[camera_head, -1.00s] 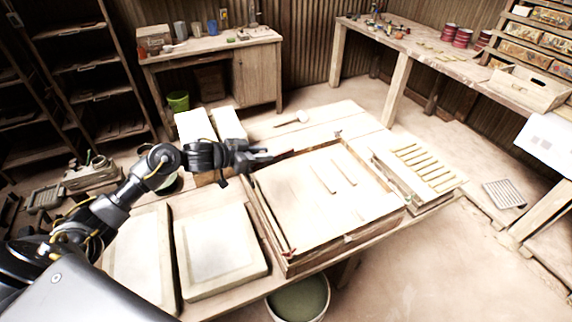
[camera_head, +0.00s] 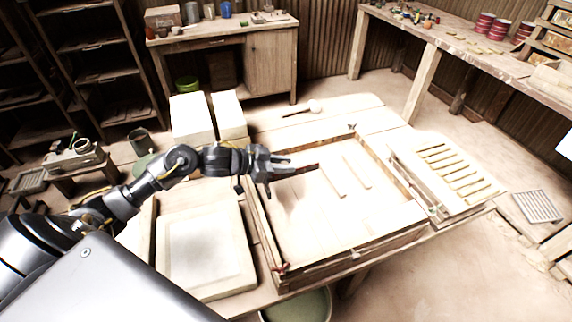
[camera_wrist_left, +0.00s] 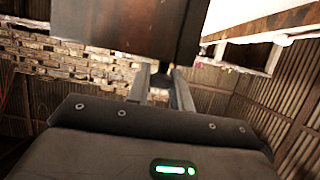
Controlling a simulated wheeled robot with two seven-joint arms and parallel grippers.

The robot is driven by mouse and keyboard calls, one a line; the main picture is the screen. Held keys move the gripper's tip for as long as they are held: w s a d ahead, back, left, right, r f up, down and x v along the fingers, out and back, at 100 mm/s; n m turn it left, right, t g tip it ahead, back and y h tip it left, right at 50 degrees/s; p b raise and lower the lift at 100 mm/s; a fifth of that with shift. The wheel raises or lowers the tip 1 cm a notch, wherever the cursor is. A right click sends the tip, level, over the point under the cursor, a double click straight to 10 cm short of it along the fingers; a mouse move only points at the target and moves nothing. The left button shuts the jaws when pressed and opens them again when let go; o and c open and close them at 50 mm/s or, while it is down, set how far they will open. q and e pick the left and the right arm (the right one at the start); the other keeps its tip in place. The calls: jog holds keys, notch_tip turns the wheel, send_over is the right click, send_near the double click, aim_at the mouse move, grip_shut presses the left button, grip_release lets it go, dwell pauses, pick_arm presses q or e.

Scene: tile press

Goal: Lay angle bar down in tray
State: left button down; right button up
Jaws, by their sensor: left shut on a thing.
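My left gripper (camera_head: 284,163) is over the far left part of the shallow wooden tray (camera_head: 340,252), above its floor. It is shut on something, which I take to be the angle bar. The bar is hard to make out in the head view. In the left wrist view a large dark brown piece (camera_wrist_left: 130,25) sits at the fingertips (camera_wrist_left: 163,85), cut off by the top edge; I cannot tell its full shape. Two pale narrow strips, one the near strip (camera_head: 333,181), lie in the tray. My right gripper is not in view.
A slatted board (camera_head: 455,172) stands right of the tray. A pale framed slab (camera_head: 200,250) lies to its left. Two pale blocks (camera_head: 192,118) and a mallet (camera_head: 303,108) lie behind. A bucket (camera_head: 300,305) is below the front edge.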

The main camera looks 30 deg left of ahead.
aim_at(277, 180)
pick_arm(q)
jog(key=shift+w+f+b, duration=0.1)
jog(key=shift+f+b, duration=1)
jog(key=shift+b, duration=0.15)
jog(key=shift+f+b, duration=0.9)
jog(key=shift+b, duration=0.3)
jog(key=shift+f+b, duration=0.6)
jog(key=shift+f, duration=1.35)
jog(key=shift+f, duration=0.25)
jog(key=c, duration=1.2)
grip_release()
jog(key=shift+o, duration=0.2)
jog(key=shift+f, duration=0.15)
jog(key=shift+s, duration=0.2)
